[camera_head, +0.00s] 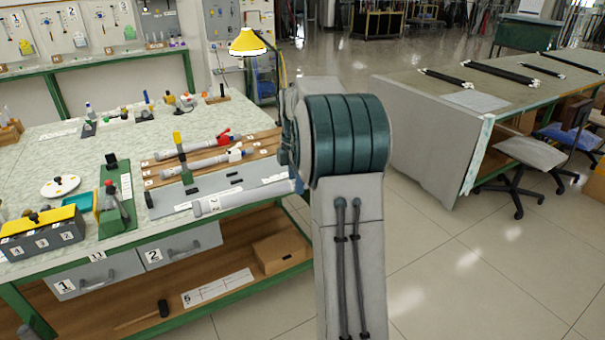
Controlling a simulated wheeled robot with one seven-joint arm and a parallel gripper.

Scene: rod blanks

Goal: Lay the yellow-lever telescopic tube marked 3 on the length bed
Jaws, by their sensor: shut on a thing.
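A light grey tube (245,197) with a small label near its left end shows along the front edge of the bench. Its right end runs behind my arm, so its lever and number cannot be made out. The grey length bed (165,203), with small black blocks on it, lies just behind the tube. I cannot tell whether the tube touches the bed. My gripper is hidden behind my own arm.
A red-lever tube (185,149) and a white-lever tube (205,164) lie on a wooden rack behind the bed. A green tool (113,215) and a yellow-lidded box (42,232) stand at left. A second bench (520,85) is at right, with clear floor between.

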